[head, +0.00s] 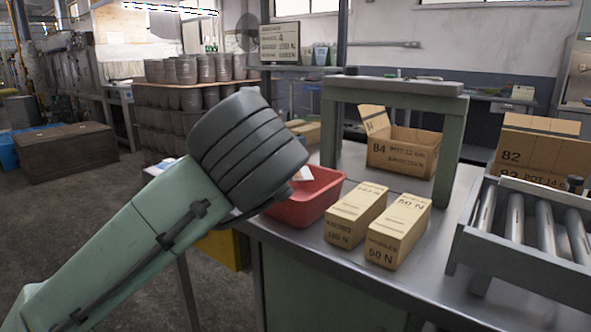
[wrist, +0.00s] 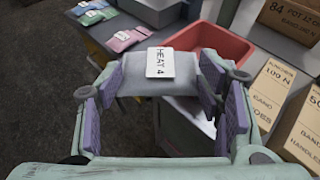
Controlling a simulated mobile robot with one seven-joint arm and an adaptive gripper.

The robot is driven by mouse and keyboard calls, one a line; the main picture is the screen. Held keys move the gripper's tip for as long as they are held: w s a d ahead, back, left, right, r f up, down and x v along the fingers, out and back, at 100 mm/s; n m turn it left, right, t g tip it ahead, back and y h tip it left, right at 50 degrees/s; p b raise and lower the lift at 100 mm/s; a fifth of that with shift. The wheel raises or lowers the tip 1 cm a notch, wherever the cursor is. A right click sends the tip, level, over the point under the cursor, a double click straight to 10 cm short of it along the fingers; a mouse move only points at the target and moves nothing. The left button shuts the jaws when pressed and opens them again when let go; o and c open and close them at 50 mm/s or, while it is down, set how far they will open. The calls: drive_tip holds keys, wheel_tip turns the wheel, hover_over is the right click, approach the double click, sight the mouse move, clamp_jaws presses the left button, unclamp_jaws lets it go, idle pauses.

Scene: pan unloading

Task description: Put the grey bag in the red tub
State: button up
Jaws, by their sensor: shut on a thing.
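The grey bag (wrist: 136,82) has a white label reading "HEAT 4". In the wrist view it lies between the two fingers of my gripper (wrist: 165,92), which is shut on it. The red tub (wrist: 222,42) is just beyond the bag and to its right. The bag seems to be held beside the tub's near left edge; its height over the rim is hard to judge. In the head view the tub (head: 312,202) stands on the metal table, partly hidden by my wrist. My gripper and most of the bag are hidden there.
Two closed cartons (head: 356,214) stand right of the tub. An open carton (head: 403,155) is behind, under a green frame (head: 452,150). A roller conveyor (head: 530,240) is at the right. Pink packets (wrist: 125,40) and green packets (wrist: 92,14) lie left in the wrist view.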

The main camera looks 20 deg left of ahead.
drive_tip(key=w+f+p, duration=0.1)
drive_tip(key=w+f, duration=0.1)
drive_tip(key=w, duration=0.5)
drive_tip(key=w+f+p, duration=0.2)
drive_tip(key=w, duration=0.6)
drive_tip(key=shift+d+f, duration=0.2)
drive_tip(key=shift+f, duration=0.2)
drive_tip(key=shift+f, duration=0.1)
drive_tip(key=shift+f+b, duration=0.4)
drive_tip(key=shift+f, duration=0.15)
drive_tip(key=o, duration=1.2)
drive_tip(key=shift+r, duration=0.1)
